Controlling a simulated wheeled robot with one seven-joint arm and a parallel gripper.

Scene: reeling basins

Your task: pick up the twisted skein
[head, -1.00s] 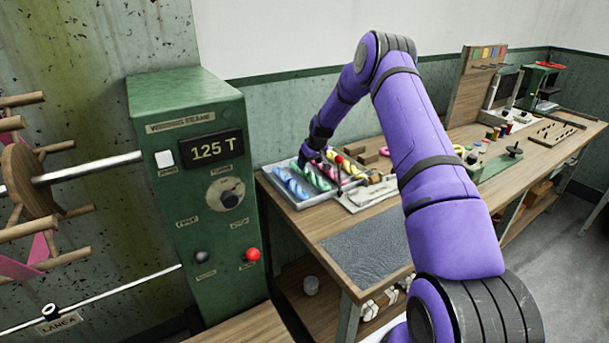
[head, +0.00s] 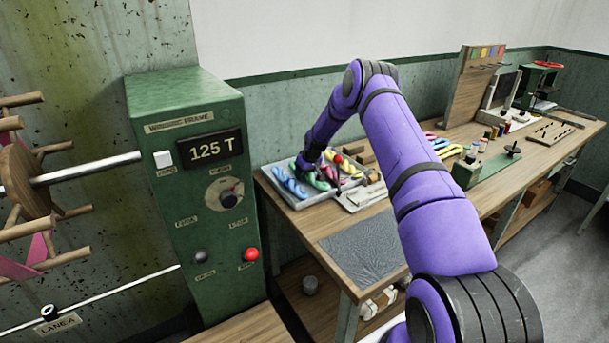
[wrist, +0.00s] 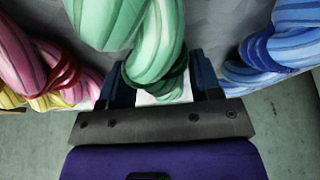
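Several twisted skeins lie side by side in a grey tray (head: 305,204) on the bench. In the wrist view a green skein (wrist: 125,22) is in the middle, a blue skein (wrist: 285,45) on the right, and a pink skein (wrist: 22,55) and a yellow skein (wrist: 75,93) on the left. My gripper (wrist: 163,82) is low at the tray, with its two dark fingers apart on either side of the green skein's looped end. A small gap seems to show beside the skein; whether either finger touches it is unclear. In the head view my wrist partly hides the skeins.
A green control box (head: 185,130) reading 125 T stands left of the bench. A dark grey mat (head: 362,245) lies on the near bench top (head: 322,230). To the right are yellow and blue loops (head: 440,147), a small green stand (head: 468,172) and a peg board (head: 556,132).

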